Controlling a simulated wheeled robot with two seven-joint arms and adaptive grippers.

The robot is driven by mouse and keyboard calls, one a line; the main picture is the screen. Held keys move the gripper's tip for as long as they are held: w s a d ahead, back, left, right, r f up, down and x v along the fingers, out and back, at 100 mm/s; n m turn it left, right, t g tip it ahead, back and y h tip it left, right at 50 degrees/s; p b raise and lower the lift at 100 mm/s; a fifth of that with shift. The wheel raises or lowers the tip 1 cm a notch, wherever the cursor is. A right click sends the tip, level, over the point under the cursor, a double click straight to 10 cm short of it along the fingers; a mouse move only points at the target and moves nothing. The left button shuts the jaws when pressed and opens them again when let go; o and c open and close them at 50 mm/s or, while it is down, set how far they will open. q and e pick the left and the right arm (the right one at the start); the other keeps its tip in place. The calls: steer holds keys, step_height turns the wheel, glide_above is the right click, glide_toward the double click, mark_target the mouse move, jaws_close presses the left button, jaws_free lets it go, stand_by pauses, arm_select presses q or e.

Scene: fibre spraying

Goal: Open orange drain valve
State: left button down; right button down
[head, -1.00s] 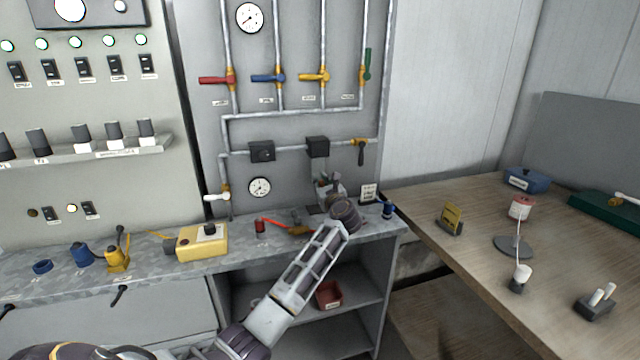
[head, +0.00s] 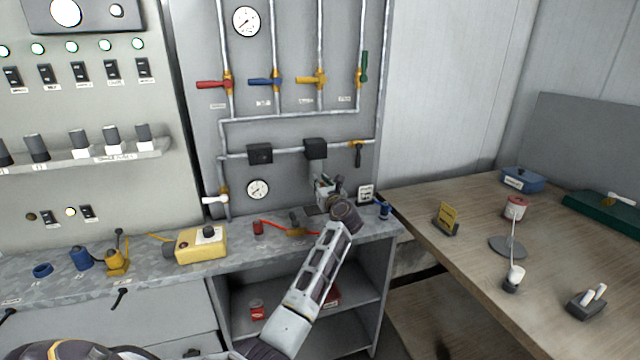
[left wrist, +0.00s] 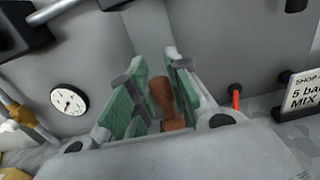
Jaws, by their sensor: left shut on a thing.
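The orange-brown handle (left wrist: 162,97) of the drain valve shows in the left wrist view, upright between the two green-padded fingers. My left gripper (left wrist: 155,95) is shut on this handle. In the head view my left gripper (head: 326,187) is at the lower part of the grey pipe panel, just above the counter. There the gripper and wrist hide the valve, so I cannot tell how far its handle is turned. My right gripper is not in view.
Red, blue, yellow and green valve handles line the panel (head: 290,195) above. A white-handled valve (head: 216,199) is at its left. A small sign (head: 366,192) stands right of my gripper. The yellow box (head: 202,245) and red-orange tool (head: 290,229) lie on the counter.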

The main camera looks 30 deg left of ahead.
arm_select(q)
steer(key=shift+d, duration=0.1)
steer(key=c, duration=1.3)
jaws_free()
steer(key=shift+f, duration=0.1)
steer(key=shift+s, duration=0.1)
steer(key=shift+v, duration=5.95)
